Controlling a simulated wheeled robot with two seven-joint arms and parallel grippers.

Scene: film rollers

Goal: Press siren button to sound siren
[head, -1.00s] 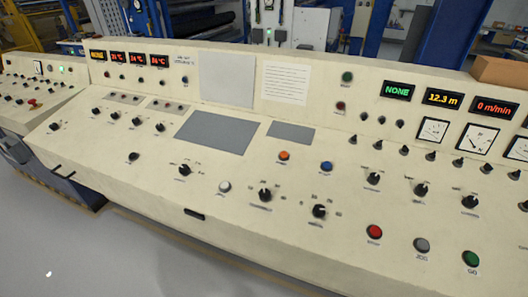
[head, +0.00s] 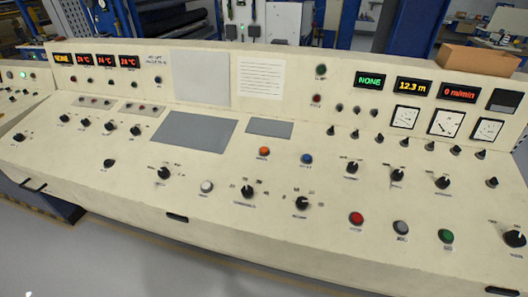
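A long cream control console (head: 335,235) fills the head view. Its sloped top carries a white button (head: 206,187) at centre left, an orange button (head: 264,152) and a blue button (head: 307,159) near the middle. A red button (head: 357,218), a grey button (head: 401,228) and a green button (head: 446,236) stand in a row near the front right. The labels are too small to read, so I cannot tell which is the siren button. Neither of my grippers is in view.
Black knobs (head: 303,202) stand among the buttons. Displays (head: 413,86) and gauges (head: 445,124) line the back panel. A cardboard box (head: 487,59) sits on top at the right. Grey floor (head: 130,265) lies open in front of the console.

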